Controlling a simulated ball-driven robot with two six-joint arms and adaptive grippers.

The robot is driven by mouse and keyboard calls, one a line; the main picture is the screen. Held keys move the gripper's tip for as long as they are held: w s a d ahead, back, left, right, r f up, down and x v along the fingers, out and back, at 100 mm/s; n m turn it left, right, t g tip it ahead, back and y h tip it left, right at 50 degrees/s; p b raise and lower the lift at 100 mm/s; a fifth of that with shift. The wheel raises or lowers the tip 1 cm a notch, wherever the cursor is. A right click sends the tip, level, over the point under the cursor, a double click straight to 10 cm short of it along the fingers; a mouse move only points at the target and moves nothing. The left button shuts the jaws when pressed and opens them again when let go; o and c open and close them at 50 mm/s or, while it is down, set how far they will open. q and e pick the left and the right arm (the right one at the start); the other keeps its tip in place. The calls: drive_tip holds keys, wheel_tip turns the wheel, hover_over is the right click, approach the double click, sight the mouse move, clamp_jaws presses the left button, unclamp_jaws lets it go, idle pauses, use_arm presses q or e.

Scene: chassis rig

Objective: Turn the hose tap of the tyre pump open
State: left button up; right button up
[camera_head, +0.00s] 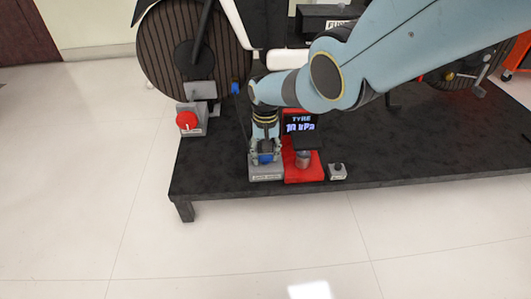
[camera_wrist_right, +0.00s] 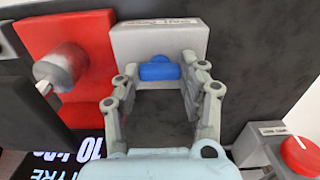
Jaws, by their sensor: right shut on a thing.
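The hose tap (camera_wrist_right: 160,72) has a blue handle on a grey box (camera_wrist_right: 127,44). In the head view the box (camera_head: 266,177) stands near the front edge of the black platform, and a bit of the blue handle (camera_head: 265,159) shows. My right gripper (camera_wrist_right: 160,68) is shut on the blue handle, one finger at each end of it. In the head view my right gripper (camera_head: 265,153) points down over the box. The red tyre pump (camera_head: 306,171) stands beside the box, with a grey cylinder and a display reading "TYRE 10 kPa" (camera_head: 301,124). My left gripper is not in view.
A red knob on a grey mount (camera_head: 187,121) sits at the platform's left edge, beside a large ribbed wheel (camera_head: 160,60). A small grey box with a dark knob (camera_head: 338,172) stands right of the pump. The platform (camera_head: 430,145) is bare at front right.

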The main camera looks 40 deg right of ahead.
sight(266, 156)
idle(0.4)
drive_tip(key=o, duration=1.2)
drive_tip(key=shift+c, duration=0.2)
drive_tip(key=shift+r, duration=0.1)
drive_tip(key=shift+r, duration=0.6)
wheel_tip(266, 156, up, 10)
drive_tip(key=shift+r, duration=0.25)
